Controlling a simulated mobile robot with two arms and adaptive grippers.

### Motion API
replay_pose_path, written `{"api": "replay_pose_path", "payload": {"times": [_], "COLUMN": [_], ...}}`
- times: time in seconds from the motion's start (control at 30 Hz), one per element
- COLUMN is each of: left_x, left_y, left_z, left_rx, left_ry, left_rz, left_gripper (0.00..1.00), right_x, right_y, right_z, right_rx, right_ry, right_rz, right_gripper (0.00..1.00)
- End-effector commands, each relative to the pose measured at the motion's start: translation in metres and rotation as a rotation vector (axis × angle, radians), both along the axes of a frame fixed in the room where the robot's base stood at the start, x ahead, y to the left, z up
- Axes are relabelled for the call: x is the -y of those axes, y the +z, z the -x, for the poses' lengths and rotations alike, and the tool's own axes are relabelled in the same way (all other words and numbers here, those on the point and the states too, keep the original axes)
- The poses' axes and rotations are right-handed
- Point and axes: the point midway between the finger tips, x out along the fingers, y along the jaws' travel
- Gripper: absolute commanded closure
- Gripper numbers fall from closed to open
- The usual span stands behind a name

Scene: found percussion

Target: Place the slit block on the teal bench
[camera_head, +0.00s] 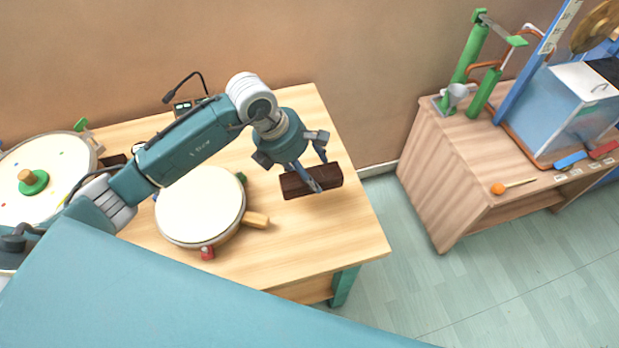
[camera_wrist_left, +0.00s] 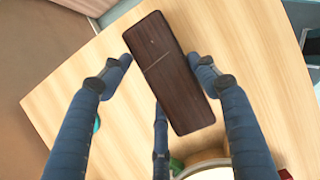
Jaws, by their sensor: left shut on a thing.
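The slit block (camera_head: 325,179) is a dark brown wooden block with a thin slit across its face. It is at the right part of the wooden-topped bench with teal legs (camera_head: 345,235). My left gripper (camera_head: 309,178) is shut on the block from above. In the left wrist view, the block (camera_wrist_left: 172,85) lies slanted between the blue fingers of my left gripper (camera_wrist_left: 160,75), over the pale bench top (camera_wrist_left: 265,75). I cannot tell whether it touches the bench top or hangs just above it. My right gripper is not in view.
A round cream drum (camera_head: 200,205) with a wooden peg (camera_head: 256,220) lies left of the block. A larger drum (camera_head: 60,165) is farther left. A second wooden bench (camera_head: 440,180) at right holds green tubes (camera_head: 470,50) and a blue box (camera_head: 575,105). Bare bench top surrounds the block's right side.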

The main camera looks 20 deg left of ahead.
Motion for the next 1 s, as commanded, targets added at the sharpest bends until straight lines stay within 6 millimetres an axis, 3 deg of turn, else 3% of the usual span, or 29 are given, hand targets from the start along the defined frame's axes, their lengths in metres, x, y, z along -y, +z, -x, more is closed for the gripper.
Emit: {"api": "replay_pose_path", "payload": {"times": [0.17, 0.43, 0.8, 0.83, 0.9, 1.0], "left_x": [0.001, 0.001, 0.000, 0.000, 0.000, 0.000], "left_y": [-0.011, -0.046, -0.052, -0.051, -0.051, -0.051], "left_z": [0.000, 0.000, -0.001, 0.000, 0.000, 0.000], "left_rx": [0.000, 0.000, 0.003, 0.002, 0.002, 0.001], "left_ry": [0.001, 0.001, -0.001, -0.001, 0.000, 0.000], "left_rz": [0.002, 0.002, 0.002, 0.001, 0.001, 0.001], "left_gripper": [0.74, 0.74, 0.74, 0.34, 0.21, 0.21], "right_x": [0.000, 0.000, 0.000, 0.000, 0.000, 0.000], "right_y": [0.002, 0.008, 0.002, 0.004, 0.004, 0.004], "right_z": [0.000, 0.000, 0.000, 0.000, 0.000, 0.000], "right_rx": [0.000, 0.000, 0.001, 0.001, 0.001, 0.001], "right_ry": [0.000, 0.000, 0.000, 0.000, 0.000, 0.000], "right_rz": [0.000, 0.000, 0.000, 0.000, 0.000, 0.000], "right_gripper": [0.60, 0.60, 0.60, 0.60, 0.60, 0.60]}}
